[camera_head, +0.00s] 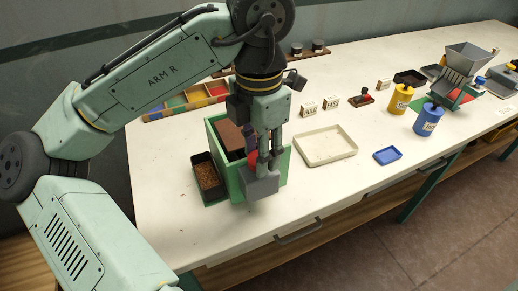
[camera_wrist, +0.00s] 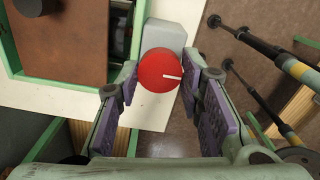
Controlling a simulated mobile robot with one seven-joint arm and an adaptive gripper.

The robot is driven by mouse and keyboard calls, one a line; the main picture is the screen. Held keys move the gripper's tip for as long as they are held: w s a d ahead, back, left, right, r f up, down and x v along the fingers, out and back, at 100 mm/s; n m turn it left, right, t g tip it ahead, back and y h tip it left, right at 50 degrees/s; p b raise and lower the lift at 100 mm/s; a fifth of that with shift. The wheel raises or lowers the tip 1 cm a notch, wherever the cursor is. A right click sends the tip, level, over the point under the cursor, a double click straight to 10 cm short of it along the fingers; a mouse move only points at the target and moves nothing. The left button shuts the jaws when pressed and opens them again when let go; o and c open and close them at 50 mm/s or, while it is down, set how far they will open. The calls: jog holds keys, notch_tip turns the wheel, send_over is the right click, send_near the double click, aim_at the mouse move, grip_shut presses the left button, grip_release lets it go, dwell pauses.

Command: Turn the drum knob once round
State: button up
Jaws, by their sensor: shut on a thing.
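The drum knob is a round red knob (camera_wrist: 160,71) with a white line on its face, which points to the right in the wrist view. It sits at the end of a grey block (camera_wrist: 165,36) on the side of the green drum box (camera_head: 215,160). My gripper (camera_wrist: 160,77) is shut on the knob, with one finger at its left side and one at its right. In the head view the knob (camera_head: 252,158) shows as a small red patch, mostly hidden by my gripper. A brown lid or hopper (camera_head: 228,138) tops the box.
A black bin of brown grains (camera_head: 208,178) stands left of the box. A cream tray (camera_head: 325,147), a blue tray (camera_head: 387,155), and yellow (camera_head: 400,98) and blue (camera_head: 428,120) canisters stand to the right. The table's front edge is close to the knob.

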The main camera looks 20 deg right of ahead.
jog(key=o, duration=1.2)
jog(key=shift+c, duration=0.2)
notch_tip(320, 180, up, 12)
